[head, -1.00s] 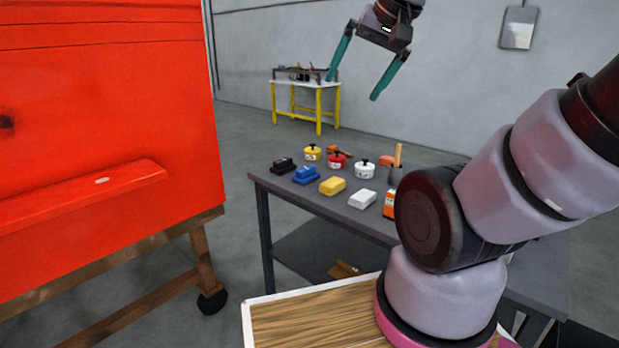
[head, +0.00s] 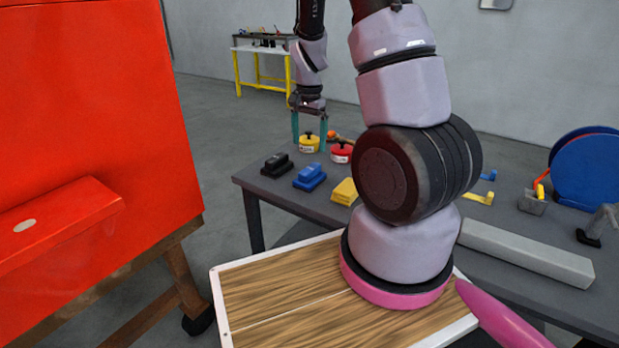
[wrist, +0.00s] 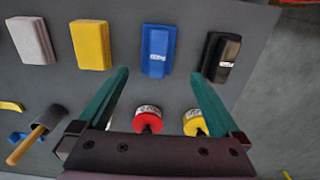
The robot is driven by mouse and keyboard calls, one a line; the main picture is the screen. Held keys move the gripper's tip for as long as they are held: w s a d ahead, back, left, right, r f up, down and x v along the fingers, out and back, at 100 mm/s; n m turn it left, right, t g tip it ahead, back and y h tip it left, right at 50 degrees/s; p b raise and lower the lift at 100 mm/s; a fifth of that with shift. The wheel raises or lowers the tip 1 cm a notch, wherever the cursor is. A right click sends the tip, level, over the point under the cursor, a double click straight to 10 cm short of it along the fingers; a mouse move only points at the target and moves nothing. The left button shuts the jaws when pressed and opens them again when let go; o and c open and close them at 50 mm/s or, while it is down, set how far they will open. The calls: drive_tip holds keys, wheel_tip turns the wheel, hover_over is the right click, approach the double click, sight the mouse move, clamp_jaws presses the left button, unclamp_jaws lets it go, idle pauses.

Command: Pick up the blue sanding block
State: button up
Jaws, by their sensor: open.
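The blue sanding block (head: 309,177) lies on the grey table near its left end, between a black block (head: 277,165) and a yellow block (head: 345,191). In the wrist view the blue block (wrist: 157,51) shows whole, ahead of the fingertips and between their lines. My gripper (head: 309,146) points down over the far side of the table, around the yellow pot in the picture, with the blue block nearer the head camera. In the wrist view my gripper (wrist: 158,73) is open with nothing between its teal fingers. The right fingertip appears close to the black block.
A red pot (wrist: 147,119) and a yellow pot (wrist: 194,123) stand near the gripper. A white block (wrist: 31,40) lies past the yellow one. A large red panel (head: 90,130) stands left. My arm hides the table's middle in the head view.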

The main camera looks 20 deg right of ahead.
sight(310, 168)
wheel_tip(310, 168, down, 12)
drive_tip(key=shift+d+r, duration=0.15)
drive_tip(key=shift+r, duration=0.05)
idle(0.4)
drive_tip(key=c, duration=1.3)
drive_tip(key=shift+r, duration=5.05)
